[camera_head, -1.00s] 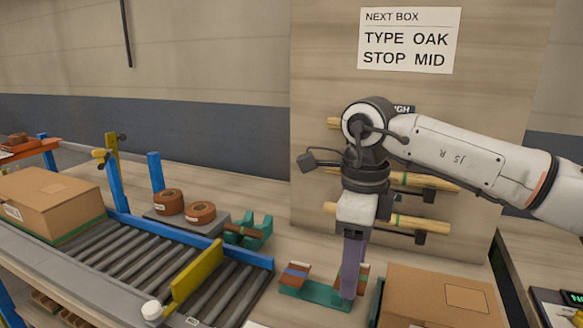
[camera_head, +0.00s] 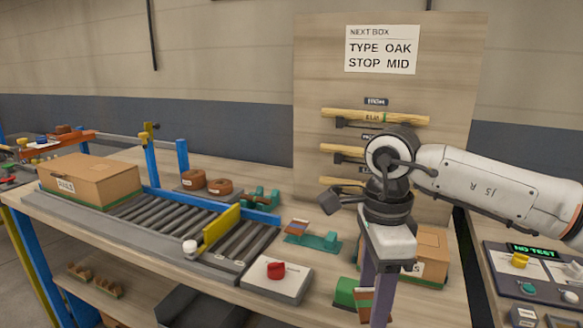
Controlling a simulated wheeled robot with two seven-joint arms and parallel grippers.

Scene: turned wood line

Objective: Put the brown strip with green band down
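My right gripper (camera_head: 377,292) points down over the near part of the bench, with its purple fingers near the bottom edge of the head view. A green and brown piece (camera_head: 345,291), which looks like the brown strip with green band, shows at and behind the fingers. It appears gripped, but the fingers and hand hide much of it. The teal holder (camera_head: 325,243) stands behind and to the left of the gripper. A brown strip with a blue band (camera_head: 299,227) rests on the holder's left side; its right side looks bare. My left gripper is out of view.
A control box with a red knob (camera_head: 277,270) sits left of the gripper. A cardboard box (camera_head: 428,252) stands behind it. The roller conveyor (camera_head: 170,218) with a yellow stop (camera_head: 221,228) lies left. A console (camera_head: 540,275) is at right.

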